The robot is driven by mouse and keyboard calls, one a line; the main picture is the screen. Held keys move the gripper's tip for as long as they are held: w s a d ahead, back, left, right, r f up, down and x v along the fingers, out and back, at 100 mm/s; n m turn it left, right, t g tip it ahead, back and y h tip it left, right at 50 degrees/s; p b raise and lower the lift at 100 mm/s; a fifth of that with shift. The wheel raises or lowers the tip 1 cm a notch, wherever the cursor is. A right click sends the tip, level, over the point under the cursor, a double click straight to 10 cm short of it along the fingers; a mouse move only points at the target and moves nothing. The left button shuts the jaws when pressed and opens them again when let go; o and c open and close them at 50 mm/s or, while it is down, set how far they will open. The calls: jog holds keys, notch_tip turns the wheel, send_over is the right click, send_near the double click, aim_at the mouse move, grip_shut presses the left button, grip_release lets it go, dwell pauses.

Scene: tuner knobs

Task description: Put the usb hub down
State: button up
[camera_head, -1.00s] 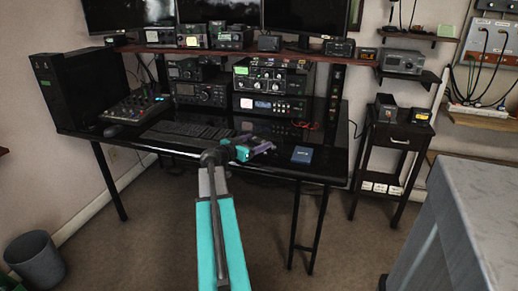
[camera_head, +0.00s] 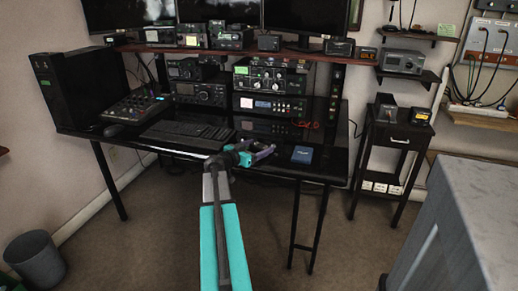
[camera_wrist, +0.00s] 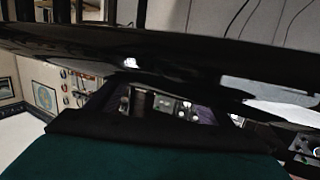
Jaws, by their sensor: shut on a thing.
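My gripper (camera_head: 264,153), with purple fingers, is at the front part of the black desk (camera_head: 325,168) in the head view, left of a small blue box. It is shut on the usb hub, which is too dark and small to make out against the desk. In the wrist view the purple fingers (camera_wrist: 205,115) show beyond a dark band of my gripper. A glossy black surface fills the upper middle of that view. I cannot tell whether the hub touches the desk.
The blue box (camera_head: 302,155) lies just right of my gripper. A keyboard (camera_head: 187,133) and a mixer (camera_head: 138,107) are to the left. Stacked radios (camera_head: 270,78) stand behind. A grey worktop (camera_head: 480,215) is at the right front. The desk's front right is mostly clear.

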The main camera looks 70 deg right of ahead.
jog(key=shift+f+b, duration=0.25)
jog(key=shift+b, duration=0.1)
jog(key=o, duration=1.1)
jog(key=shift+r, duration=0.1)
jog(key=shift+r+p, duration=0.2)
jog(key=shift+p, duration=0.2)
jog(key=v, duration=1.2)
jog(key=shift+w, duration=0.1)
